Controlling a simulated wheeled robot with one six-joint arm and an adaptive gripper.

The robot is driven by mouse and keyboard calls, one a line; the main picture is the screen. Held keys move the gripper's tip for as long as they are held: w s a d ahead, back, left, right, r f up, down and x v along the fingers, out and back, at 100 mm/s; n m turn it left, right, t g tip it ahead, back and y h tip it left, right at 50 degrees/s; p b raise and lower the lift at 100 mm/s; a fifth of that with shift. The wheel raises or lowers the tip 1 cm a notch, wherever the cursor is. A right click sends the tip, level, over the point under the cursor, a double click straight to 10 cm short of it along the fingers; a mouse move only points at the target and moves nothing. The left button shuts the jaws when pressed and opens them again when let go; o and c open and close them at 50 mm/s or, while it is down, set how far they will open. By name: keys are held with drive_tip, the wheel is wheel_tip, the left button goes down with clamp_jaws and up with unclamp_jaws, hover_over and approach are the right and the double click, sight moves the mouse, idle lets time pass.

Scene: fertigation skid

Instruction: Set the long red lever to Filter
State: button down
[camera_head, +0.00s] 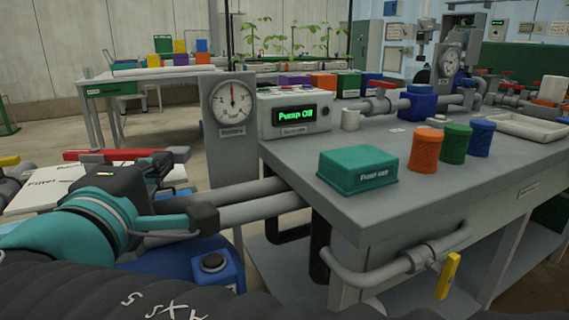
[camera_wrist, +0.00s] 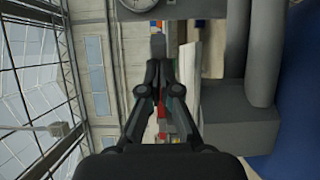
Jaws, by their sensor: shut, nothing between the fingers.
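The long red lever (camera_head: 112,155) lies nearly level across the picture at the left of the head view. Below it is a white plate (camera_head: 45,190) on which "Filter" can be read at the left; other lettering is partly covered. My gripper (camera_head: 180,154) is at the lever's right end, partly hidden by my arm; I cannot tell whether it touches the lever. In the wrist view my gripper (camera_wrist: 158,45) is shut with its fingertips together and nothing between them. A red strip shows behind the finger linkage there, probably the lever.
Thick grey pipes (camera_head: 255,190) run right of my gripper toward the bench. A gauge panel (camera_head: 231,102) and a "Pump Off" box (camera_head: 293,115) stand behind. A blue block with a round black button (camera_head: 213,263) is below the pipes. A yellow-handled valve (camera_head: 448,275) hangs at the bench front.

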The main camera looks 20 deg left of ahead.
drive_tip(key=shift+w, duration=0.3)
idle(0.4)
